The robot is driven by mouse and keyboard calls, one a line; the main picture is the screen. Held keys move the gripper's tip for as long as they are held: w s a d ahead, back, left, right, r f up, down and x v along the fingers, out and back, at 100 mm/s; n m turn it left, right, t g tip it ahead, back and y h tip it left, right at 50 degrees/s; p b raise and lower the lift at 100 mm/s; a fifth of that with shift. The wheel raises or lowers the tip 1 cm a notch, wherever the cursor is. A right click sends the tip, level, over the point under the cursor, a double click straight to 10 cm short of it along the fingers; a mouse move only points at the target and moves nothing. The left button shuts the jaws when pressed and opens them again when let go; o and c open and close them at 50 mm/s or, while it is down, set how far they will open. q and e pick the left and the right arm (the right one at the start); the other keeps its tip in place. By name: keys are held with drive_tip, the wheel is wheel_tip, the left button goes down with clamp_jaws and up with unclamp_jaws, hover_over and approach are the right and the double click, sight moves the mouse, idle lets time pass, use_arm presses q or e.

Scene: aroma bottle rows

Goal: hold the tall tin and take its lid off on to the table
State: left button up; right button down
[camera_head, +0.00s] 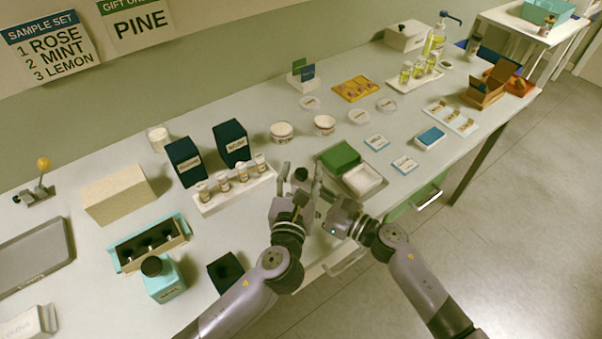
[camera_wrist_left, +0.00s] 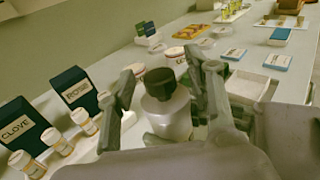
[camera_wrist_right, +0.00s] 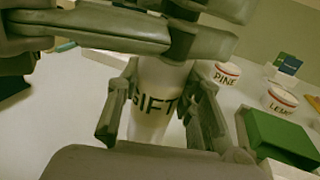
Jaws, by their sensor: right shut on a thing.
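The tall tin (camera_wrist_right: 153,122) is pale, stands upright and reads GIFT in the right wrist view. Its dark round lid (camera_wrist_left: 165,91) sits on top in the left wrist view; the lid also shows in the head view (camera_head: 301,174). My right gripper (camera_wrist_right: 162,112) is shut on the tin's body, one finger on each side. My left gripper (camera_wrist_left: 168,92) is open, its fingers on either side of the lid with gaps visible. In the head view the grippers hide most of the tin's body. In the right wrist view my left fingers hide the lid.
A rack of small jars (camera_head: 235,190) and dark boxes (camera_head: 185,160) stand left of the tin. A green lid (camera_head: 339,157) and a white open tray (camera_head: 362,180) lie close on the right. Two round tubs (camera_head: 281,131) stand behind. The table's front edge is near.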

use_arm(q)
drive_tip(key=shift+a, duration=0.15)
clamp_jaws()
use_arm(e)
drive_tip(key=shift+d, duration=0.1)
drive_tip(key=shift+w+d, duration=0.1)
idle(0.4)
use_arm(q)
drive_tip(key=shift+r, duration=0.15)
drive_tip(key=shift+r, duration=0.7)
use_arm(e)
drive_tip(key=shift+f, duration=0.2)
use_arm(q)
drive_tip(key=shift+r, duration=0.3)
drive_tip(key=shift+d, duration=0.2)
drive_tip(key=shift+d, duration=0.1)
